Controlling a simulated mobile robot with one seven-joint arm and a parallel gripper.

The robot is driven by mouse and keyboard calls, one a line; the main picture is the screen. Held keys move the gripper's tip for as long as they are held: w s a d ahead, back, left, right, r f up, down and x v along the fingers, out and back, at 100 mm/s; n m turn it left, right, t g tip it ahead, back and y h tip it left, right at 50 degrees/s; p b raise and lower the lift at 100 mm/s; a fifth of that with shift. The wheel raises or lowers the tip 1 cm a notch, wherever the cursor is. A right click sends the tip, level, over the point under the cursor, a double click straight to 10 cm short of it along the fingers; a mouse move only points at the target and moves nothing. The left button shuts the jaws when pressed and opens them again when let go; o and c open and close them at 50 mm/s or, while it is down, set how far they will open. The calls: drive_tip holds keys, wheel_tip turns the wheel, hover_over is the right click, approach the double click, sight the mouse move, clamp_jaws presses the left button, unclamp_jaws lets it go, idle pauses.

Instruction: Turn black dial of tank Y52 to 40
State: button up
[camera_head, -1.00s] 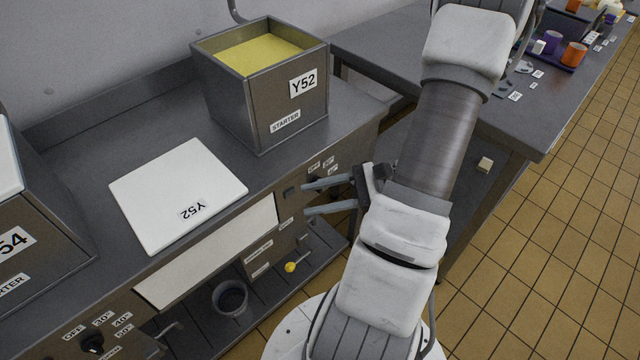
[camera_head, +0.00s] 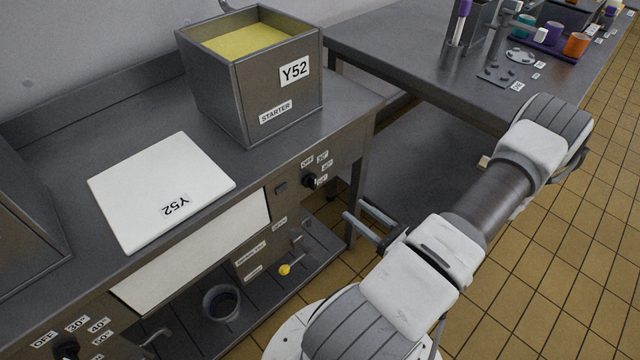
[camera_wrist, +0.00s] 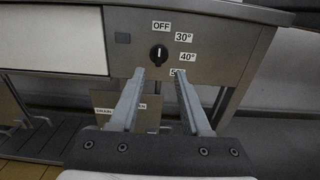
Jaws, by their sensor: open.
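Tank Y52 (camera_head: 240,92) is an open metal box with yellow contents, labelled Y52 and STARTER, on the counter. Its black dial (camera_head: 310,181) is on the front panel below, with OFF and degree labels beside it. In the wrist view the black dial (camera_wrist: 159,54) sits below OFF, with the 30° and 40° labels (camera_wrist: 187,57) to its right; its white mark points up toward OFF. The lowest label is partly hidden by a finger. My gripper (camera_head: 364,222) is open and empty, apart from the dial. In the wrist view its fingers (camera_wrist: 158,74) point toward the panel, below the dial.
A white lid (camera_head: 160,195) marked Y52 lies on the counter. A second dial (camera_head: 66,349) is at the lower left. A yellow-handled valve (camera_head: 285,269) and a round pot (camera_head: 221,303) are below the panel. A side table (camera_head: 420,60) stands at the right.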

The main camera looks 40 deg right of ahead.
sight(315, 180)
drive_tip(key=w, duration=0.4)
drive_tip(key=w+b, duration=0.1)
drive_tip(key=w, duration=0.3)
drive_tip(key=w+a+b, duration=0.1)
drive_tip(key=w, duration=0.4)
drive_tip(key=shift+w, duration=0.1)
clamp_jaws()
